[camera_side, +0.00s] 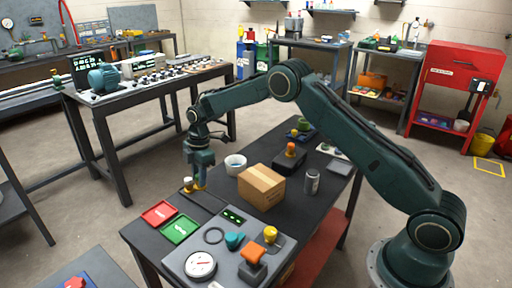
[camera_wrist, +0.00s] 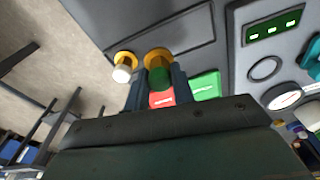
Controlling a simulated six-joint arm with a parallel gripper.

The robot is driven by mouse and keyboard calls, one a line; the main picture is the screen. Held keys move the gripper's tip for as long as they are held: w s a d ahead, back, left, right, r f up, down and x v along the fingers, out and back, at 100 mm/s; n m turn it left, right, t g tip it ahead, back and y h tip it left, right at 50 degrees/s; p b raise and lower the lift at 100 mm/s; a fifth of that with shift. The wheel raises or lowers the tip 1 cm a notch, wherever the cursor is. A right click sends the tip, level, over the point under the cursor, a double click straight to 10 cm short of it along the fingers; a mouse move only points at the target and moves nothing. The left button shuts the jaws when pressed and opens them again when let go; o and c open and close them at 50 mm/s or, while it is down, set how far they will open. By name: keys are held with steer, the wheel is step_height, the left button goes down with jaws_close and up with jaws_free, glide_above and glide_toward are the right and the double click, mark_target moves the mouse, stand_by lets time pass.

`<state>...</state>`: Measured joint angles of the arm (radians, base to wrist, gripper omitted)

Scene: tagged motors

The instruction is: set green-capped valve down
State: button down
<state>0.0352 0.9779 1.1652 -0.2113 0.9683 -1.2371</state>
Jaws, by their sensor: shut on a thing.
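My gripper (camera_side: 198,170) is low over the near left edge of the dark worktable (camera_side: 318,205). In the wrist view its two fingers (camera_wrist: 158,92) are shut on the green-capped valve (camera_wrist: 159,77), which has a brass-coloured base. In the side view only a brass-coloured bit of the valve (camera_side: 200,185) shows under the fingers. I cannot tell whether it touches the surface. A white-capped valve (camera_wrist: 122,72) with a brass base stands close beside it; it also shows in the side view (camera_side: 188,184).
A red card (camera_side: 160,213) and a green card (camera_side: 180,229) lie nearby. A grey panel (camera_side: 205,238) with a gauge, knobs and a display is in front. A white bowl (camera_side: 236,164), cardboard box (camera_side: 261,187) and can (camera_side: 312,181) stand to the right.

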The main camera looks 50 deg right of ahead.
steer(key=shift+f, duration=2.1)
steer(key=shift+f, duration=0.1)
steer(key=c, duration=1.2)
jaws_free()
steer(key=r, duration=0.3)
steer(key=d+r, duration=0.1)
steer(key=r, duration=0.7)
steer(key=shift+s+d+r, duration=0.1)
steer(key=shift+d+r, duration=0.05)
steer(key=shift+r, duration=0.4)
